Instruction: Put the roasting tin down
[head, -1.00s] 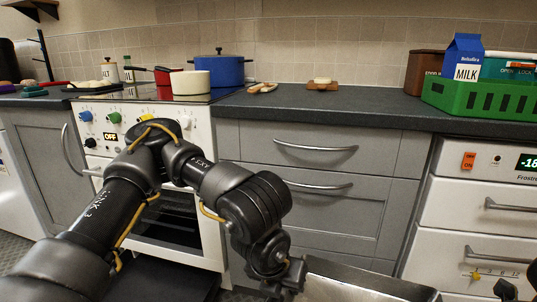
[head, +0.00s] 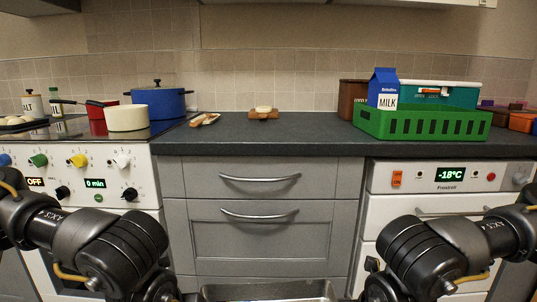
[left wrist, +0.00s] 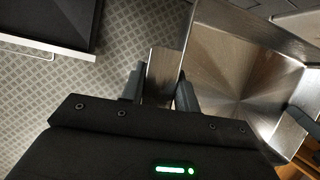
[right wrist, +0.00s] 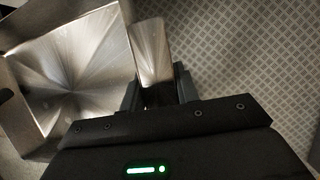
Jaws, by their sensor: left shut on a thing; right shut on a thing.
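The roasting tin (head: 268,291) is a shiny metal pan at the bottom edge of the head view, low in front of the grey drawers, with only its far rim and part of its inside showing. In the left wrist view the tin (left wrist: 235,62) lies to the right, and my left gripper (left wrist: 160,88) is shut on its end handle. In the right wrist view the tin (right wrist: 78,72) lies to the left, and my right gripper (right wrist: 157,88) is shut on the opposite handle. The tin hangs over the floor between both arms and looks empty.
The dark worktop (head: 285,136) has clear room between the hob and the green crate (head: 424,124). A cream pot (head: 127,118) and blue pot (head: 160,102) stand on the hob. The oven door (left wrist: 50,22) is open.

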